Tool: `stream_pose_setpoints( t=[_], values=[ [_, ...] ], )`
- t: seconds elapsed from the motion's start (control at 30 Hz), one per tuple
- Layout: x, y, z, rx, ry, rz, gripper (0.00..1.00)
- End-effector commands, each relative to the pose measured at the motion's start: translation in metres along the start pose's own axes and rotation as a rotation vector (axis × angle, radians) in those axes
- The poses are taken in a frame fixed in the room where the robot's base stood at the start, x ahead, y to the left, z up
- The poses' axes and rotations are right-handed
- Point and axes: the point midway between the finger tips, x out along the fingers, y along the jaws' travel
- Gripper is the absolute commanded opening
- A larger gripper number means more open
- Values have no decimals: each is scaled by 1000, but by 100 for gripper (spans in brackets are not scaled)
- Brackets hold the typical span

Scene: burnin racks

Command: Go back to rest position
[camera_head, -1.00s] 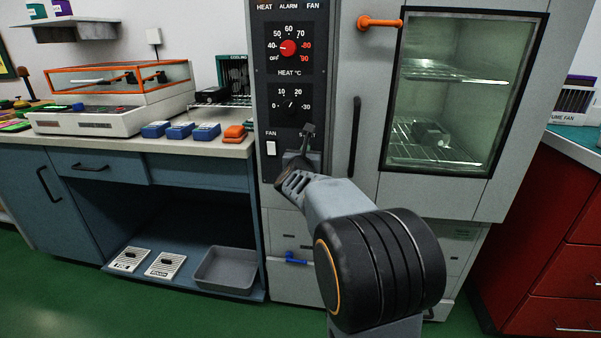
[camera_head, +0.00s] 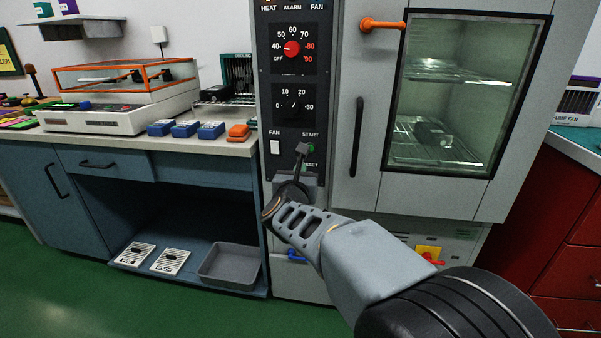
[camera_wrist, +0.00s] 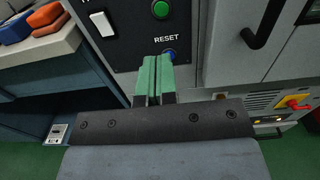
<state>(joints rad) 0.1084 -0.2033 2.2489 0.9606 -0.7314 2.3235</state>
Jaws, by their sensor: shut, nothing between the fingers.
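My gripper (camera_head: 302,150) is in front of the lower control panel of the grey oven cabinet (camera_head: 345,195). Its two green fingers (camera_wrist: 155,75) are together in the wrist view, with nothing between them. The fingertips appear close to the blue RESET button (camera_wrist: 170,54) there. I cannot tell whether they touch it. The green START button (camera_wrist: 160,10) is above. In the head view my gripper partly hides the panel's lower part.
The oven's glass door (camera_head: 465,100) is shut. A blue bench (camera_head: 120,175) with blue and orange boxes stands left. A red drawer cabinet (camera_head: 570,230) stands right. A red switch handle on a yellow plate (camera_head: 430,256) is low on the oven. Green floor is clear in front.

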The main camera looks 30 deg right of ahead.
Motion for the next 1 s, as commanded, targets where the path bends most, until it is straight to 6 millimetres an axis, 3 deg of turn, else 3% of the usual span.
stream_pose_setpoints(
  t=[0.7,0.87,1.0],
  values=[
    [0,1,3,-10,1,6,0],
    [-7,16,30,-169,24,102,0],
    [-27,43,72,-516,43,304,0]
  ],
)
